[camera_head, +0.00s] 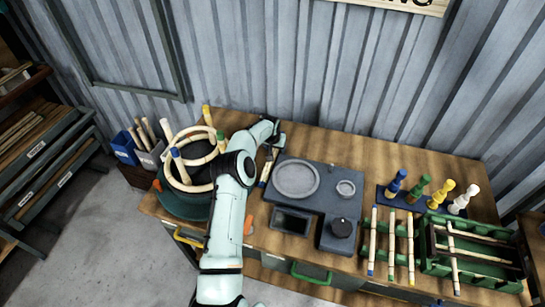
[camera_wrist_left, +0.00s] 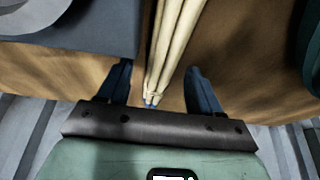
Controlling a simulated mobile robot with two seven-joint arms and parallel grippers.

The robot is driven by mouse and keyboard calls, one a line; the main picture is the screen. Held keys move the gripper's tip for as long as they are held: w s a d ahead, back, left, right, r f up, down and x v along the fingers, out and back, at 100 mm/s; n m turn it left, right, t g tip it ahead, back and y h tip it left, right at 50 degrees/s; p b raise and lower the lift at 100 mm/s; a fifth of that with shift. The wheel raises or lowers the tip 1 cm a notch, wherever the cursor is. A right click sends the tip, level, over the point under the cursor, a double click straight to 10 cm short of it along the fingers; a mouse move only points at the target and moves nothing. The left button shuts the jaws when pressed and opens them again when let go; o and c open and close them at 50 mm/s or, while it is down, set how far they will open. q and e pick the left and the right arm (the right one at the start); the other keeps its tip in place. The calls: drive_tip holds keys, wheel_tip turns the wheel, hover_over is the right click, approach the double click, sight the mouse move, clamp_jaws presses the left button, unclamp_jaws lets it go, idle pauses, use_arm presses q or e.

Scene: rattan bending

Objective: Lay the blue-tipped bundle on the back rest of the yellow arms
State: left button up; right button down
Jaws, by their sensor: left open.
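My left gripper (camera_head: 273,146) reaches over the back of the bench, between the pot and the dark plate. In the left wrist view the fingers (camera_wrist_left: 160,92) are open, one on each side of a bundle of pale sticks (camera_wrist_left: 176,40). The bundle has blue tips at its near end, between the fingers, and no finger visibly touches it. In the head view part of the bundle (camera_head: 265,172) shows beside my arm; the rest is hidden. A yellow bracket (camera_head: 188,238) shows at the bench's front left; I cannot tell whether it belongs to the yellow arms. My right gripper is out of view.
A green pot (camera_head: 180,205) with bent rattan stands left of my arm. A dark plate (camera_head: 320,178) with round dishes lies right of it. Several coloured figures (camera_head: 459,196), loose sticks (camera_head: 391,245) and a green rack (camera_head: 485,272) fill the right side.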

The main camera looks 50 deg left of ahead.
use_arm(q)
drive_tip(key=shift+s, duration=0.2)
drive_tip(key=c, duration=0.6)
clamp_jaws()
